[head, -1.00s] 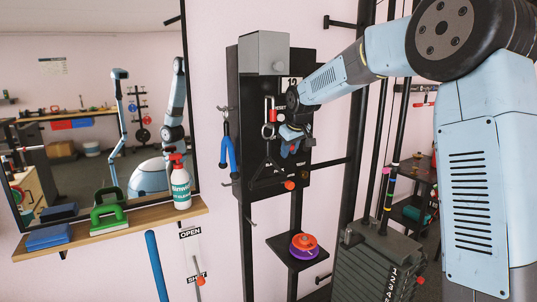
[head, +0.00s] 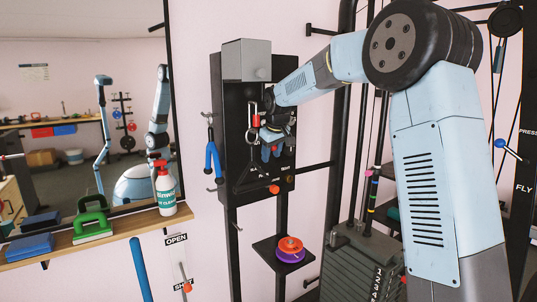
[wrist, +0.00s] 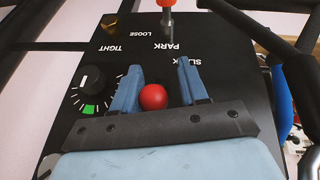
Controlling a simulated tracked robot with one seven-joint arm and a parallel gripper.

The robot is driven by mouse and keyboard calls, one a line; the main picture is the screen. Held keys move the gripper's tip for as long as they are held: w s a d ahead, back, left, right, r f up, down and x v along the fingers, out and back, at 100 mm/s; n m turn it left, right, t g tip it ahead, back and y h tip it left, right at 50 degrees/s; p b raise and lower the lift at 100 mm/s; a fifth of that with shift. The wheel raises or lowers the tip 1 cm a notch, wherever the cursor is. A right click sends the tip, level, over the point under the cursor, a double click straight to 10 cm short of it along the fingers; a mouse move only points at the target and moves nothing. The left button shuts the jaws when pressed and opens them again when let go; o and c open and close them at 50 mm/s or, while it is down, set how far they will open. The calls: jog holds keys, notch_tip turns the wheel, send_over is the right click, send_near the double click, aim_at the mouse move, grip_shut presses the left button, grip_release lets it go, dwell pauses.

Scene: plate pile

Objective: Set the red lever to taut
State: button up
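The black panel (head: 230,150) is upright on a stand in the head view. In the wrist view its labels are upside down: TIGHT, LOOSE, PARK, and SLACK partly behind a finger. A red ball knob (wrist: 153,97), apparently the red lever's end, sits between the fingers of my gripper (wrist: 158,88). A gap shows at its right side; contact on the left is unclear. The lever's shaft is hidden. I cannot read a TAUT label.
An orange knob (head: 274,189) with a metal shaft is low on the panel; it shows also in the wrist view (wrist: 166,4). A dial (wrist: 90,95) is beside my left finger. A red handle (head: 256,121) and blue-handled tool (head: 212,158) are nearby. Discs (head: 289,247) sit below.

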jog(key=shift+o, duration=0.5)
jog(key=shift+d, duration=0.1)
jog(key=shift+r, duration=0.1)
jog(key=shift+s+r, duration=0.15)
jog(key=shift+r, duration=0.05)
jog(key=s+d, duration=0.3)
jog(key=s, duration=0.8)
jog(key=shift+s+r, duration=0.2)
jog(key=shift+s, duration=0.2)
jog(key=shift+d, duration=0.1)
jog(key=s+d+r+m+h, duration=0.1)
jog(key=s+d+r+m, duration=0.1)
jog(key=s+d, duration=0.5)
jog(key=s+d+r+m, duration=0.2)
jog(key=s+d, duration=0.1)
jog(key=s, duration=0.7)
jog(key=s+d+f+m, duration=0.2)
jog(key=s+d, duration=0.1)
jog(key=s, duration=0.5)
jog(key=s+d+f+m, duration=0.1)
jog(key=s+d+f, duration=0.1)
jog(key=s, duration=0.6)
jog(key=shift+s+d+f+m+t, duration=0.3)
jog(key=shift+d+m+t, duration=0.1)
jog(key=shift+d, duration=0.2)
